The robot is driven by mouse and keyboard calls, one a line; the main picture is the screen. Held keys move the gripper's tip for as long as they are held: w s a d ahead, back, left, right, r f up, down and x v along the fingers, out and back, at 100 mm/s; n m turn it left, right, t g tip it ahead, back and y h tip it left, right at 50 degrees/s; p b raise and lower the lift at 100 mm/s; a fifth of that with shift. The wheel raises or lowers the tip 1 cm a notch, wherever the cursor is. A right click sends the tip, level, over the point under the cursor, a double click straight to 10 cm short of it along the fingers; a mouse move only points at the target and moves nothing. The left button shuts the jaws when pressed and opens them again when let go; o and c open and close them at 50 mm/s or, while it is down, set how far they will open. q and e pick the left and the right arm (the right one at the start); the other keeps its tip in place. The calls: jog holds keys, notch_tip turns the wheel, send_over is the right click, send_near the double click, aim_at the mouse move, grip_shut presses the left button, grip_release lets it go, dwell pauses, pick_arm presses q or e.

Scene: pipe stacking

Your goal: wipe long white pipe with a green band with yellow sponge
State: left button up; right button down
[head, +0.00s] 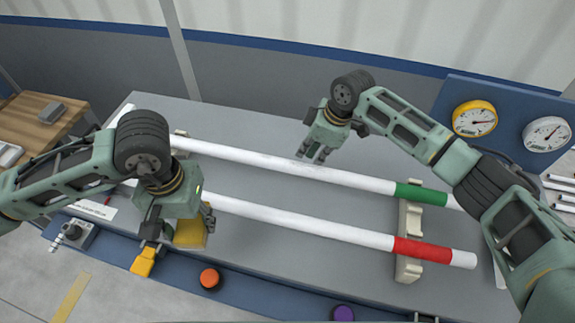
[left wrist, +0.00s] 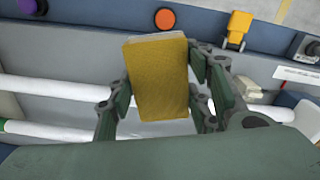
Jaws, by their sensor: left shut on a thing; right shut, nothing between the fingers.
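The long white pipe with a green band (head: 365,180) lies across holders on the grey table, the farther of two pipes. My left gripper (head: 180,226) is shut on the yellow sponge (head: 190,236), near the front left of the table, on the near side of the pipes. The sponge sits between the fingers in the left wrist view (left wrist: 158,80). My right gripper (head: 317,151) is shut and empty, close to the middle of the green-banded pipe; contact is unclear.
A white pipe with a red band (head: 320,223) lies nearer, between the sponge and the green-banded pipe. A pale holder (head: 409,230) supports both at the right. Orange (head: 210,278) and purple (head: 342,313) buttons line the front edge. Gauges (head: 475,119) stand at the back right.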

pick_arm(q)
jog(key=shift+f, duration=0.2)
pick_arm(e)
jog(key=shift+f, duration=0.4)
jog(key=shift+r, duration=0.1)
